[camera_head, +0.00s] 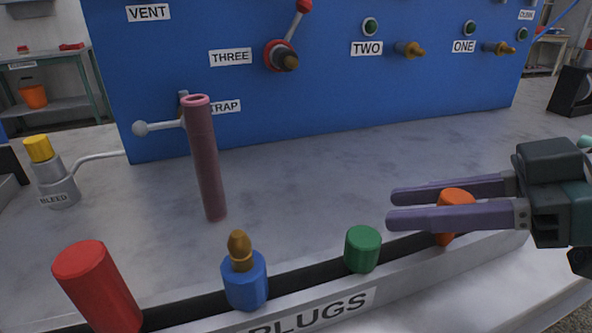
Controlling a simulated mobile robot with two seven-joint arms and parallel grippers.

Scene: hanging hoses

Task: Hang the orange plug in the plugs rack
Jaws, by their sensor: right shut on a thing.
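The orange plug (456,197) is at the right, between the two purple fingers of my right gripper (391,208). The gripper is shut on it, and the fingertips reach past it to the left. The plug's lower end shows below the near finger, at the plugs rack (411,287). I cannot tell whether it sits in the rack's slot or is held just above it. The rack is a long grey bar with a dark slot and the label "PLUGS". My left gripper is not in view.
The rack also bears a green plug (363,249), a blue plug with a brass tip (246,281) and a red plug (97,287). The grey bench between panel and rack is mostly clear.

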